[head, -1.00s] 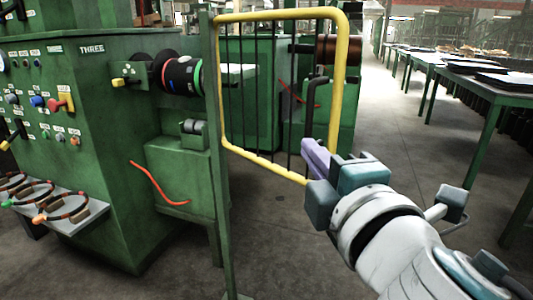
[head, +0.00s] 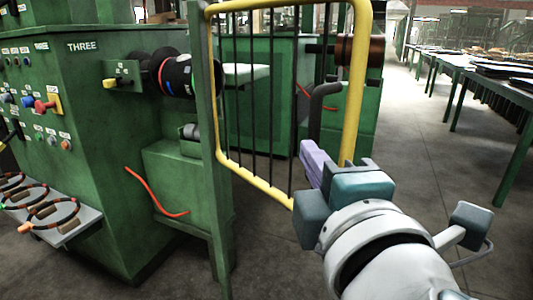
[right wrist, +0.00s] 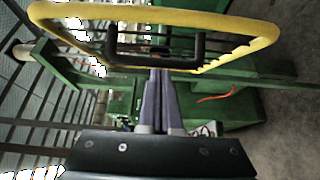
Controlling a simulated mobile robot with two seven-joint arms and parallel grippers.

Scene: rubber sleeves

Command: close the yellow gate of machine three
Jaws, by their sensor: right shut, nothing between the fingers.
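The yellow gate (head: 355,95), a tubular frame with dark vertical bars, hangs from a green post beside machine three (head: 110,110) and stands swung out. A dark bracket-shaped handle (head: 316,112) is on the gate near its free side. My right gripper (head: 308,150), with purple fingers, is shut and empty just below the handle in the head view. In the right wrist view, the fingertips (right wrist: 160,75) point at the handle (right wrist: 155,48), with the yellow frame (right wrist: 150,14) beyond; whether they touch is unclear. My left gripper is not in view.
Knobs and buttons cover the machine's panel, with a shelf of ringed parts (head: 50,220) below. A black roll (head: 175,75) sits on its side near the post. Green tables (head: 500,85) with dark stacks line the right. Floor between gate and tables is clear.

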